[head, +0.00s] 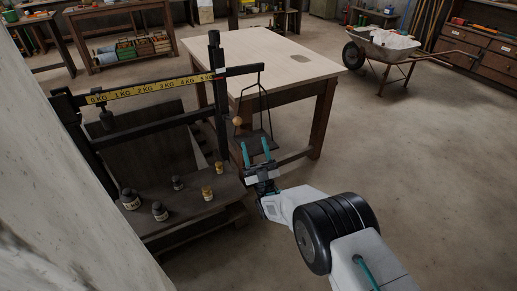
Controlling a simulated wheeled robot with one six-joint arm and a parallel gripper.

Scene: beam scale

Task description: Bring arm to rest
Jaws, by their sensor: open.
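My gripper (257,153) is in the head view near the middle, with its two teal fingers apart and nothing seen between them. It points away from me, just in front of the hanging pan (262,134) of the beam scale. I cannot tell whether it touches the pan. The beam scale (217,100) stands at the left, with a dark upright post and a yellow strip (150,88) marked in KG. A dark sliding weight (106,119) hangs near the 0 KG end. A small tan ball (237,121) shows beside the pan.
Several small weights, dark ones (160,211) and brass-coloured ones (207,193), stand on the scale's dark base (195,208). A wooden table (285,58) stands behind the pan. A wheelbarrow (384,48) and drawers (485,48) are at the back right. The floor at the right is clear.

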